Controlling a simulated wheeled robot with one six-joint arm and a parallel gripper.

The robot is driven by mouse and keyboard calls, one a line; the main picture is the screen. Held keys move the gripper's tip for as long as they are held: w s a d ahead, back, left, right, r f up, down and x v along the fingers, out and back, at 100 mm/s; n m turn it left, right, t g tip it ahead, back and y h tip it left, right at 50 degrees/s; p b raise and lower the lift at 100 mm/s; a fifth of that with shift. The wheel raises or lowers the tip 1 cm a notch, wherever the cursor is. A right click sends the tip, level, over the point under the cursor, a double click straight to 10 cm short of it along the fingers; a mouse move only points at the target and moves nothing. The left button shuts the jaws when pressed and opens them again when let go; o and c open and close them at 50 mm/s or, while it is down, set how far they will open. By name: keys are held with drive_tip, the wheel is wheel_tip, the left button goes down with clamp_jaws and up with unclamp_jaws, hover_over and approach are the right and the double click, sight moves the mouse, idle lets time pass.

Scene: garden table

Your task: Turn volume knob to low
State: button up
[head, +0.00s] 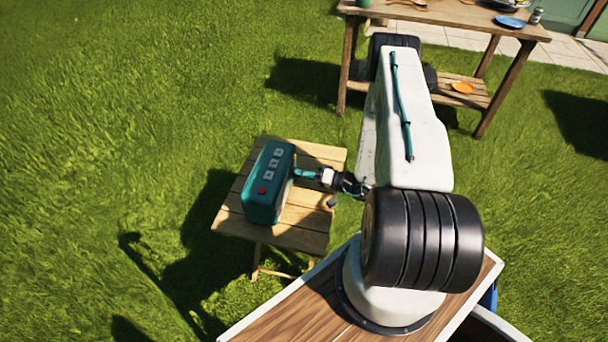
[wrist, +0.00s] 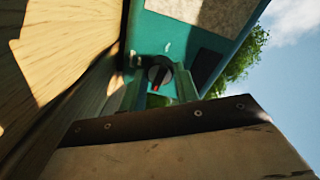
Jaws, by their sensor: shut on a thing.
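A teal radio box (head: 268,190) stands on a small slatted wooden table (head: 300,232) in the head view, with pale buttons and a red button on its top. In the wrist view the radio's teal face (wrist: 152,38) fills the upper middle. A dark round volume knob (wrist: 158,74) with a red mark sits on that face. My gripper (head: 298,173) reaches the radio's right side in the head view. In the wrist view its two teal fingers (wrist: 158,90) are shut on the knob, one on each side. The red mark points down in that picture.
A larger wooden table (head: 440,14) with a blue plate (head: 509,22) and other items stands at the top right. An orange item (head: 463,87) lies on its lower shelf. Open grass lies left of the small table.

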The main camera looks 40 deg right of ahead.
idle(0.3)
drive_tip(key=o, duration=1)
drive_tip(key=v, duration=0.8)
